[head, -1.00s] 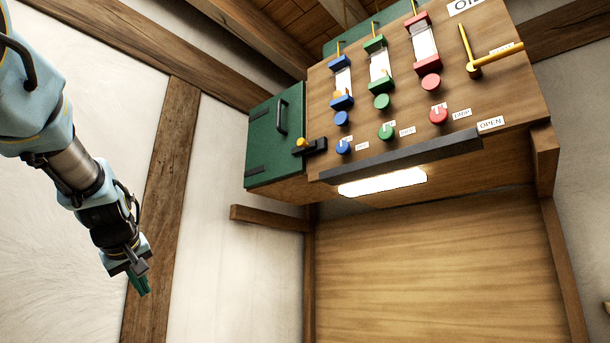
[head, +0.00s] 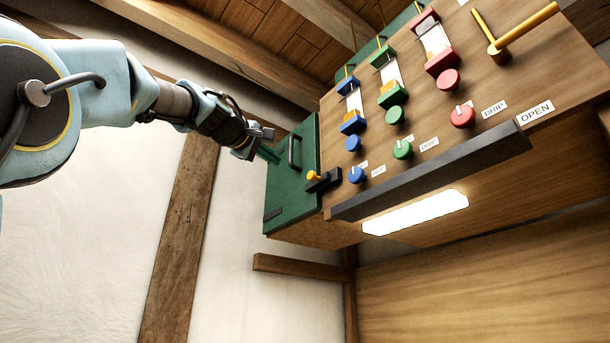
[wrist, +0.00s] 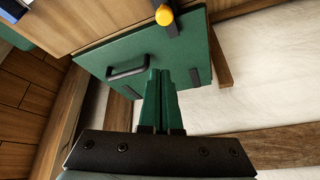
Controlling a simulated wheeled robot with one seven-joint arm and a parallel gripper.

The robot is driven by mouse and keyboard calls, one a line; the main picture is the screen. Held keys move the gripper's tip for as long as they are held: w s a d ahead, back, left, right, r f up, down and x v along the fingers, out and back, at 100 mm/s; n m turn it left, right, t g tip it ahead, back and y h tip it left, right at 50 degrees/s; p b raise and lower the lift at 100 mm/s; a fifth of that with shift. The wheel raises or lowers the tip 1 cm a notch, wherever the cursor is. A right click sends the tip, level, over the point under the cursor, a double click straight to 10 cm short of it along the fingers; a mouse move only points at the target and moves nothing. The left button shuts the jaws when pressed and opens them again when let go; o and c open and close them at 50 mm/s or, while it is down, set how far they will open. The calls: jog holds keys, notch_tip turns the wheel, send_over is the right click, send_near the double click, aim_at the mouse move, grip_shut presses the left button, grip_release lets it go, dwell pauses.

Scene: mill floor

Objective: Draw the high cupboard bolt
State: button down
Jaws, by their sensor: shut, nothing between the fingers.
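The green cupboard door (head: 292,190) is shut at the left end of the high wooden cabinet. Its bolt, a black bar with a yellow knob (head: 313,176), lies across the door's right edge. In the wrist view the yellow knob (wrist: 164,16) is at the top, beyond my fingers. A black handle (head: 294,152) is on the door and also shows in the wrist view (wrist: 128,66). My gripper (head: 268,154) has green fingers, shut and empty, by the door's upper left edge. In the wrist view the fingers (wrist: 161,78) overlap the door. I cannot tell whether they touch it.
The cabinet front (head: 430,98) carries blue, green and red knobs and sliders, and a yellow lever (head: 520,30) at the right. A dark ledge (head: 432,172) and a lit lamp (head: 415,212) run along its lower edge.

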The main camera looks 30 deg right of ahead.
aim_at(312, 180)
jog(key=p+x, duration=0.5)
jog(key=x, duration=0.5)
jog(key=s+f, duration=0.1)
jog(key=s+d+f+p, duration=0.1)
jog(key=s, duration=0.1)
jog(key=shift+s+d, duration=0.15)
